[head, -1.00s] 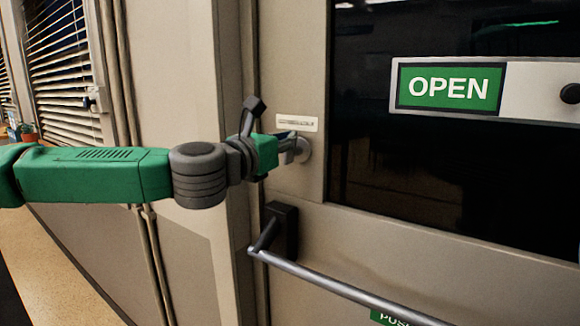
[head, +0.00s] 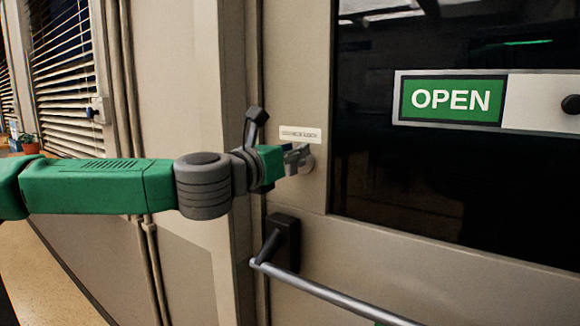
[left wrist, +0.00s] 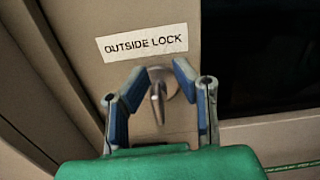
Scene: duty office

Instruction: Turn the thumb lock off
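The thumb lock (left wrist: 158,97) is a small metal turn piece on a round plate, mounted on the beige door below a white label reading "OUTSIDE LOCK" (left wrist: 144,43). Its turn piece stands close to upright, leaning slightly, in the left wrist view. My left gripper (left wrist: 160,76) is open, with one blue-padded finger on each side of the turn piece. Gaps show between pads and turn piece. In the head view my left gripper (head: 297,156) is at the lock plate (head: 307,162) and covers most of it. My right gripper is not in view.
A push bar (head: 325,290) with a black bracket (head: 284,240) crosses the door below my gripper. A green "OPEN" sign (head: 452,101) is on the dark glass to the right. The door frame and wall with blinds (head: 65,80) lie left, behind my left arm.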

